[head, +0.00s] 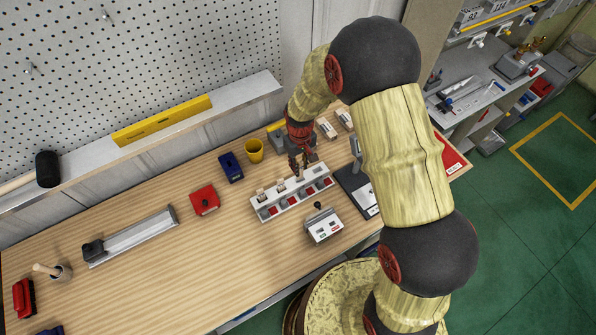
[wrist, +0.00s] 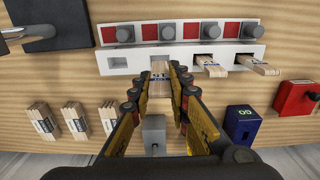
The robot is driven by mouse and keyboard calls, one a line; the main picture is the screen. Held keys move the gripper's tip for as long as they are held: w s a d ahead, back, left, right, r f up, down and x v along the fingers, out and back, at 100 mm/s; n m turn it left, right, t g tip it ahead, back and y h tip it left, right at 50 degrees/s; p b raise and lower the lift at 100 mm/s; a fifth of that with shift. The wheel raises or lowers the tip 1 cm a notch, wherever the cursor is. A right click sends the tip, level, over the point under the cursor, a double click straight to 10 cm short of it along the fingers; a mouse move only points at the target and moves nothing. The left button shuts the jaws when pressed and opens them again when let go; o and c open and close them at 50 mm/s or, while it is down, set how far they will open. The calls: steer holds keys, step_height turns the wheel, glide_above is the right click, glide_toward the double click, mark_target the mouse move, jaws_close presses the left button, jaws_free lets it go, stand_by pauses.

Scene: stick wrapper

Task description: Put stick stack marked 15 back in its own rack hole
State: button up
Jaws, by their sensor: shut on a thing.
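The white rack (head: 262,208) stands on the wooden bench, and its row of square holes shows in the wrist view (wrist: 137,72). The stick stack marked 15 (wrist: 159,88) is a pale wooden bundle with a printed paper band. My gripper (wrist: 160,76) is shut on it, one finger on each side. The stack's far end is at the second hole from the left in the wrist view; I cannot tell how far it is in. The leftmost hole (wrist: 118,63) looks empty. The two holes to the right hold banded stacks (wrist: 213,69) and (wrist: 258,66). In the head view my gripper (head: 301,166) is above the rack, partly hidden.
Banded stick bundles (wrist: 42,120) lie on the bench at lower left in the wrist view. A blue device (wrist: 241,122) and a red box (wrist: 298,97) are at right. A button box (head: 323,225) stands in front of the rack. The bench left of the red box is mostly clear.

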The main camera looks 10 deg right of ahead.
mark_target(300, 178)
steer(key=shift+f, duration=2.2)
steer(key=shift+f, duration=0.1)
steer(key=o, duration=0.9)
step_height(300, 178, up, 12)
steer(key=shift+r+b, duration=0.25)
steer(key=shift+b, duration=0.15)
